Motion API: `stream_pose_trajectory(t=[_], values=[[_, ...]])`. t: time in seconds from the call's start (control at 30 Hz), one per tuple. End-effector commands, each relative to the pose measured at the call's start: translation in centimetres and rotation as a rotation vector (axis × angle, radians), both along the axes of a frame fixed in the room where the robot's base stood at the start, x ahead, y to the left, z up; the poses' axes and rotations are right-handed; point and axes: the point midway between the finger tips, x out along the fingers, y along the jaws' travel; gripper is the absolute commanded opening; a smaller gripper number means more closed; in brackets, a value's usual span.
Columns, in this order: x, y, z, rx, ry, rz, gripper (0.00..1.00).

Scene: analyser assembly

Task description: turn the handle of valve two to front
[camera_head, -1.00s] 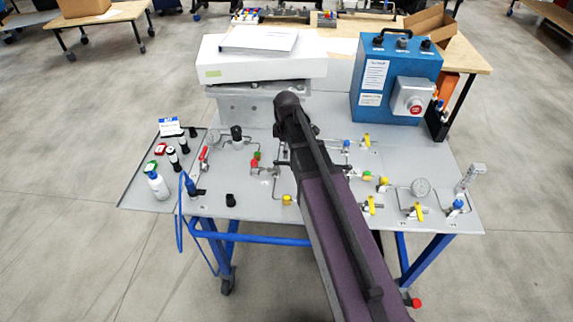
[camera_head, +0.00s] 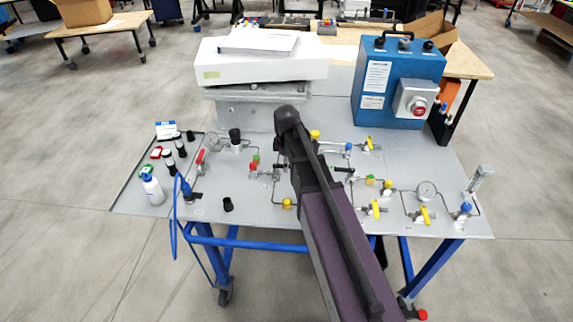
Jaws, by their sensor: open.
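My arm (camera_head: 325,205) reaches up across the middle of the grey panel (camera_head: 250,205) and covers part of it. My gripper does not show; the arm hides whatever is under its far end. Several valves stand on the panel. A red handle (camera_head: 201,158) is at the left. Yellow handles show at the back right (camera_head: 369,144), front right (camera_head: 375,208) and far right (camera_head: 425,215). A dark part, perhaps a handle, shows on each side of the arm, left (camera_head: 281,167) and right (camera_head: 344,170). No readable label tells which valve is two.
A blue box (camera_head: 385,62) with a red button stands at the back right. A white unit (camera_head: 262,70) stands at the back left. Bottles (camera_head: 153,190) stand at the left. Gauges (camera_head: 426,190) and thin pipes rise from the panel. Floor is open in front.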

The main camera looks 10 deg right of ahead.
Motion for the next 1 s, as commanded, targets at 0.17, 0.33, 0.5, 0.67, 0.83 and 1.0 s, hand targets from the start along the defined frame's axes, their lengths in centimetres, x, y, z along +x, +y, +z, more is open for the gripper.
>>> stream_pose_trajectory(t=[0.17, 0.33, 0.5, 0.67, 0.83, 1.0], values=[[0.01, 0.00, 0.02, 0.000, 0.000, 0.000, 0.57], [0.00, 0.00, 0.02, 0.000, 0.000, 0.000, 0.13], [0.00, 0.00, 0.02, 0.000, 0.000, 0.000, 0.00], [-0.03, 0.01, 0.01, 0.000, 0.000, -0.004, 0.00], [-0.14, 0.06, 0.01, 0.000, 0.000, -0.029, 0.00], [-0.38, 0.16, 0.01, 0.000, 0.000, -0.091, 0.00]])
